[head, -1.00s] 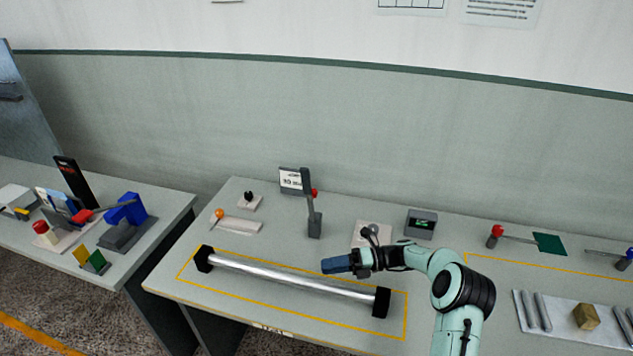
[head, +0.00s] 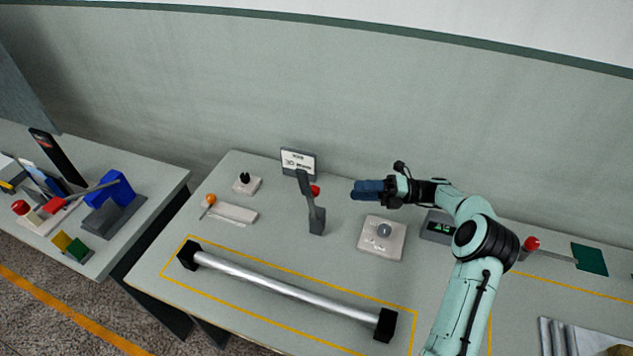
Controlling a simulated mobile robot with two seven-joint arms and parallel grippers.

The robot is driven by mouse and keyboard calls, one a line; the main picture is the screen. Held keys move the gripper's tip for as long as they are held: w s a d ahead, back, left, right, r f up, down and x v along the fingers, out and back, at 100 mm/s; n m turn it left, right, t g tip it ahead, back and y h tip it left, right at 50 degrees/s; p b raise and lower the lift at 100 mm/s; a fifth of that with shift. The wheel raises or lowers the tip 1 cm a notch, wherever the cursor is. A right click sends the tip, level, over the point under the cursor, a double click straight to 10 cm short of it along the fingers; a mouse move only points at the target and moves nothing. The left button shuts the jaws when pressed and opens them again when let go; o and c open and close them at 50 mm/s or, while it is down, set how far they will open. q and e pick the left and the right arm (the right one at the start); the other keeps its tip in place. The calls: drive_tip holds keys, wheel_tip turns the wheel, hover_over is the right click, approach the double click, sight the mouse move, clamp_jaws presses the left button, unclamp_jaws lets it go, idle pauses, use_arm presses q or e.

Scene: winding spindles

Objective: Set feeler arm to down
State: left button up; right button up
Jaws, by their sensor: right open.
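A dark grey arm (head: 306,190) stands nearly upright on a small grey base (head: 317,222) at the middle of the bench; it looks like the feeler arm. A red knob (head: 315,190) shows beside it. My right gripper (head: 358,190), with dark blue fingers, is open and empty. In the picture it is to the right of the arm and apart from it, with its fingers pointing left. My left gripper is not in view.
A metal roller (head: 285,287) with black end blocks lies in a yellow outline in front. A dial plate (head: 395,250) and a display box (head: 438,226) sit to the right. An orange-ball lever (head: 209,201) and a black-knob switch (head: 246,184) are to the left. A sign (head: 298,161) stands behind.

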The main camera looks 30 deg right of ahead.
sight(311, 194)
drive_tip(key=x, duration=1.3)
drive_tip(key=shift+s+a, duration=0.15)
drive_tip(key=shift+a, duration=0.05)
clamp_jaws()
